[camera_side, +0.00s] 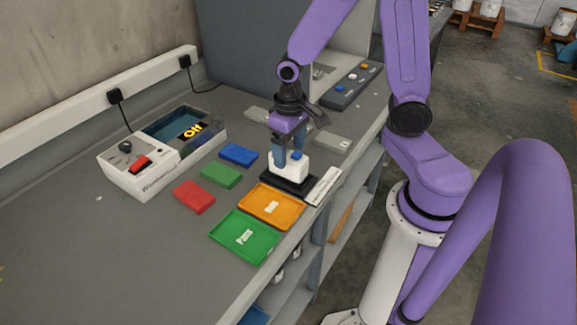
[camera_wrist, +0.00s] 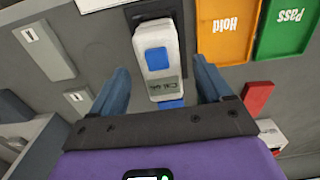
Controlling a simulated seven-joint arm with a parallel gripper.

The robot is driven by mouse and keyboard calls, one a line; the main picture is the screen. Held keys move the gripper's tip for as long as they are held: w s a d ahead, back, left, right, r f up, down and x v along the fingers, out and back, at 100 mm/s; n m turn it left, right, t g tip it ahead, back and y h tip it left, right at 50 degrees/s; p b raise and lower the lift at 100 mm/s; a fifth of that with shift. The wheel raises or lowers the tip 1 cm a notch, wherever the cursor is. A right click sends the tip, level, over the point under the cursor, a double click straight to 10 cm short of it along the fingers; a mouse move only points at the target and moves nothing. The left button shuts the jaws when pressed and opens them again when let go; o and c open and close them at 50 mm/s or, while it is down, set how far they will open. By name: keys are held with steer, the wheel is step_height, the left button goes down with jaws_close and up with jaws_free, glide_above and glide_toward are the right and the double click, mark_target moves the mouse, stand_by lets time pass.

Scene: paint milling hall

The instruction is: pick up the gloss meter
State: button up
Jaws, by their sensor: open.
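The gloss meter (camera_side: 291,165) is a white block with a blue button on top. It sits upright on a black base (camera_side: 284,187) near the bench's front edge. In the wrist view the meter (camera_wrist: 156,60) shows its blue button and a small grey display with text. My gripper (camera_side: 290,152) is above the meter, pointing down, with its blue fingers spread. In the wrist view my gripper (camera_wrist: 161,72) is open, one finger on each side of the meter, with gaps visible. The lower sides of the meter are partly hidden.
An orange Hold tray (camera_side: 288,203) and a green Pass tray (camera_side: 226,229) lie beside the base. Red (camera_side: 193,197), green (camera_side: 221,176) and blue (camera_side: 239,155) blocks lie left.

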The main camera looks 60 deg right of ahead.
mark_target(289, 154)
steer(key=shift+w+f, duration=0.15)
steer(key=shift+f, duration=2.2)
steer(key=c, duration=1.4)
